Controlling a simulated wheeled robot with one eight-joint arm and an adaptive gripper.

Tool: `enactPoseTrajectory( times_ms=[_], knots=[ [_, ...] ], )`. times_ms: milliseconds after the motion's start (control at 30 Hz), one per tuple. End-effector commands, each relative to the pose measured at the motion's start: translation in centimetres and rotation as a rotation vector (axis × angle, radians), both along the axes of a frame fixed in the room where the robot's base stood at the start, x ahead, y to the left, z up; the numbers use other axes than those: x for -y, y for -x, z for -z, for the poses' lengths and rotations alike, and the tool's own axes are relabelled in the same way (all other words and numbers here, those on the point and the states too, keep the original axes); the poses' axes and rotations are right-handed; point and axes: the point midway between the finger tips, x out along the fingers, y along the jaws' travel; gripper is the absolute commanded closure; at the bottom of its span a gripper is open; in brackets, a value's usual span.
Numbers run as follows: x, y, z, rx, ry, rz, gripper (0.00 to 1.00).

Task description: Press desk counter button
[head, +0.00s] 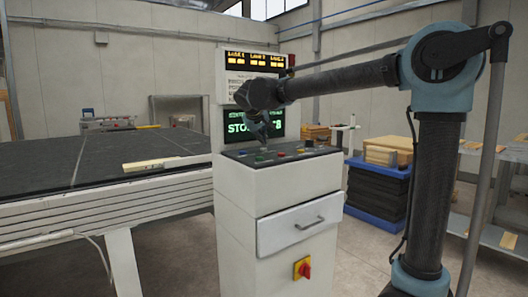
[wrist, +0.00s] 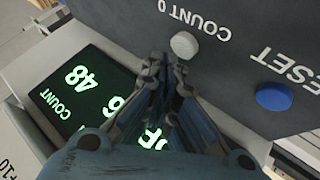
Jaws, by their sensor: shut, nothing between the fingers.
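The desk counter button, a round pale grey button (wrist: 184,45) beside the label "COUNT 0", shows on the dark panel in the wrist view. My gripper (wrist: 166,62) is shut and empty, its fingertips just short of the grey button in the picture. I cannot tell whether they touch it. In the head view my gripper (head: 264,138) points down over the desk panel (head: 318,152) on top of the white cabinet, and the grey button is not clearly seen there.
A blue button (wrist: 274,96) marked "RESET" lies to the right of the grey one. A lit screen (wrist: 88,88) shows green text including "COUNT" and "48". The cabinet (head: 236,215) has a drawer and a red-yellow switch (head: 302,268). A large dark table (head: 80,165) stands left.

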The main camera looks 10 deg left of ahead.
Motion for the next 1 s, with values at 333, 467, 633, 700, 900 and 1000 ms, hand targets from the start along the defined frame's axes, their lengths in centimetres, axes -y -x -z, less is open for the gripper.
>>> enactPoseTrajectory(
  times_ms=[333, 467, 633, 700, 900, 1000],
  knots=[
    [-0.03, 0.19, 0.64, 0.0, 0.0, 0.0, 1.0],
    [-0.03, 0.19, 0.64, 0.0, 0.0, 0.0, 1.0],
    [-0.05, 0.19, 0.67, 0.0, 0.0, 0.0, 1.0],
    [-0.05, 0.19, 0.73, 0.0, 0.0, 0.0, 1.0],
    [-0.05, 0.19, 0.93, 0.0, 0.0, 0.0, 1.0],
    [-0.05, 0.19, 1.02, 0.0, 0.0, 0.0, 1.0]
  ],
)
